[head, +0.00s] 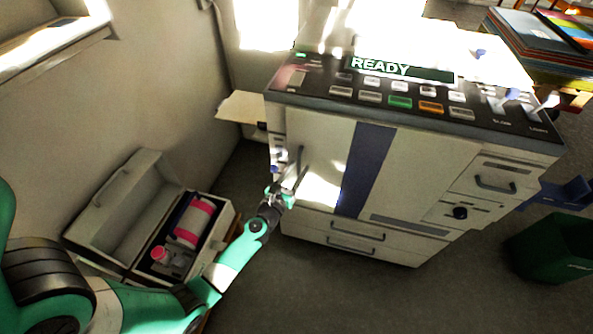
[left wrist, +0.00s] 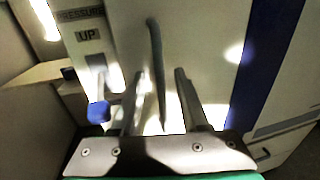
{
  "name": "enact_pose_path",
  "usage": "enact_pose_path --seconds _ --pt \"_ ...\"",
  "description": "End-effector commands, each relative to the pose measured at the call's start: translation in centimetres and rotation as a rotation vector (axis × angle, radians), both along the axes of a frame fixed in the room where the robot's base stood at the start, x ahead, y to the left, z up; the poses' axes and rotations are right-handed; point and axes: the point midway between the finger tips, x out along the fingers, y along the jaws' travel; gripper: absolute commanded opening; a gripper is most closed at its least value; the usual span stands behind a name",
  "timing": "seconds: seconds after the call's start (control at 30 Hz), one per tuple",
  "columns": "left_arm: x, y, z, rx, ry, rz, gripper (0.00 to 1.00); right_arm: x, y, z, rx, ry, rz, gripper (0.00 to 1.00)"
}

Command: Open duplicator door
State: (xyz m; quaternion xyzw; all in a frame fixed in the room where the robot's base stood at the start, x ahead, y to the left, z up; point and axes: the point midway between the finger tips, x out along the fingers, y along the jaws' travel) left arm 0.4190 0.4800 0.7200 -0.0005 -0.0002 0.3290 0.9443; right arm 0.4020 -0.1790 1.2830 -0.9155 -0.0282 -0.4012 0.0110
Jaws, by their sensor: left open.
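The duplicator (head: 420,160) is a large cream machine with a lit READY display. Its front door (head: 325,135) appears closed and flush, with a dark blue vertical stripe (head: 365,165) to the right. A thin vertical door handle (head: 299,165) is near the door's left edge. My left gripper (head: 284,190) is at the handle's lower part. In the left wrist view, my open left gripper (left wrist: 162,75) has a finger on each side of the handle (left wrist: 157,60), with visible gaps. I cannot tell how deep the handle sits between the fingers. My right gripper is out of view.
A blue-tipped lever (left wrist: 97,110) under a PRESSURE UP label is just left of the fingers. A side tray (head: 243,108) juts out left. An open case (head: 135,205) with a pink-banded roll (head: 193,222) sits at lower left. A green bin (head: 555,245) stands right.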

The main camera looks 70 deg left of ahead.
Motion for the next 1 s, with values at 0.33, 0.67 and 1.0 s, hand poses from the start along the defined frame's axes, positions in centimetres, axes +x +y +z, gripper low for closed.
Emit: enact_pose_path --seconds 0.33,0.67,1.0 --pt "-0.03 -0.02 0.00 0.000 0.000 0.000 0.00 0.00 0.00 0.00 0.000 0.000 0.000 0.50" --pt "-0.04 -0.03 0.00 0.000 0.000 0.000 0.00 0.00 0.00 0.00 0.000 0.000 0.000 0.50" --pt "-0.04 -0.03 0.00 0.000 0.000 0.000 0.00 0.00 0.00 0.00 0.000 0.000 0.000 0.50"
